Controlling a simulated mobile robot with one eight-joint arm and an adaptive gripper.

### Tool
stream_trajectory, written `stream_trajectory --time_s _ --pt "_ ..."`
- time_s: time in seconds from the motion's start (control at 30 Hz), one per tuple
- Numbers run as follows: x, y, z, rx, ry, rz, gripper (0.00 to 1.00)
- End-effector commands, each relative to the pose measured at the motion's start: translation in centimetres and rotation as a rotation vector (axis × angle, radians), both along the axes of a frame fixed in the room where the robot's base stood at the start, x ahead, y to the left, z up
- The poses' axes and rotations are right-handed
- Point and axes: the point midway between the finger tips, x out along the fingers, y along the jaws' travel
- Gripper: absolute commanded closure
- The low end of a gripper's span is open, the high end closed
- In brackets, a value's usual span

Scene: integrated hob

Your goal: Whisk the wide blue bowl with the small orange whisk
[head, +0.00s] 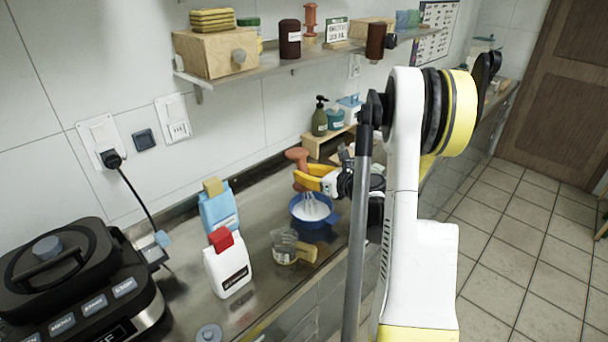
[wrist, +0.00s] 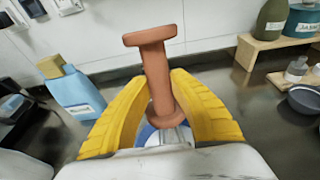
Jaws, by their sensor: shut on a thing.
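The small orange whisk (head: 299,168) has an orange-brown T-shaped handle and pale wires. My gripper (head: 318,178) has yellow fingers and is shut on the whisk's handle. In the wrist view the whisk handle (wrist: 156,75) stands between the two fingers of my gripper (wrist: 160,100), slightly tilted. The wide blue bowl (head: 318,222) sits on the metal counter with white contents. The whisk's wires are down inside the bowl; whether they touch the bottom is hidden. In the wrist view only a sliver of the bowl (wrist: 146,133) shows below the handle.
A glass jug (head: 285,247) stands close to the bowl on its near side. A white bag with a red clip (head: 227,265) and a blue bag (head: 219,208) stand to the left. Behind are bottles on a wooden stand (head: 318,140). A shelf (head: 280,60) overhangs the counter.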

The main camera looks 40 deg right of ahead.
Motion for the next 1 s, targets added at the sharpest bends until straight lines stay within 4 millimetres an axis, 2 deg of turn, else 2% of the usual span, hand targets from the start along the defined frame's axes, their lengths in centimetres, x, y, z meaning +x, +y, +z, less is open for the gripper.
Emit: stream_trajectory --time_s 0.1,0.5,1.0 --pt "0.1 0.0 1.4 0.000 0.000 0.000 1.00" --pt "0.5 0.0 4.8 0.000 0.000 0.000 1.00" --pt "0.5 0.0 4.9 0.000 0.000 0.000 1.00"
